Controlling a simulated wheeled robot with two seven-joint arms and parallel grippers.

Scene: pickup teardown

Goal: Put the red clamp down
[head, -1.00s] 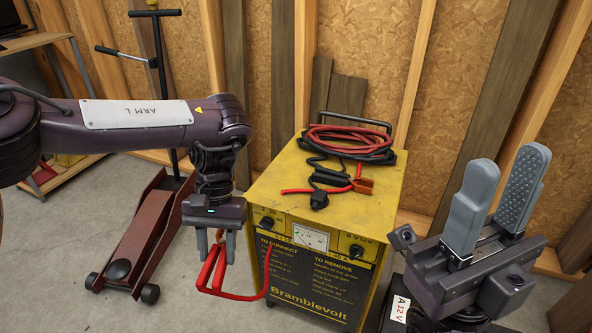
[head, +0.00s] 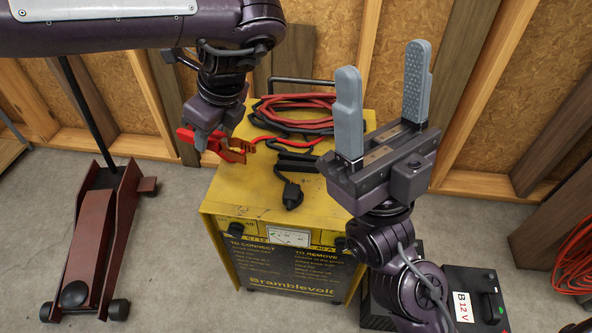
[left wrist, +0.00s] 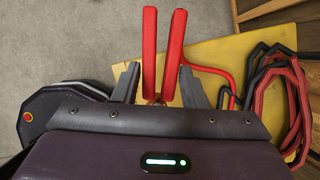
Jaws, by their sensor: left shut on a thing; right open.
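The red clamp (head: 231,150) is held in my left gripper (head: 208,136), over the left rear edge of the yellow charger's top (head: 245,195). I cannot tell whether the clamp touches the top. In the left wrist view its two red handles (left wrist: 149,50) point away between the grey fingers of my left gripper (left wrist: 158,88); its jaws are hidden there. A red cable runs from the clamp to the coil. My right gripper (head: 382,82) is open and empty, fingers up, over the charger's right side.
A black clamp (head: 291,194) lies mid-top on the charger. The coiled red and black cables (head: 300,112) lie behind it, by a black handle. The front left of the top is bare. A red floor jack (head: 98,235) stands left; a battery marked B (head: 478,300) sits right.

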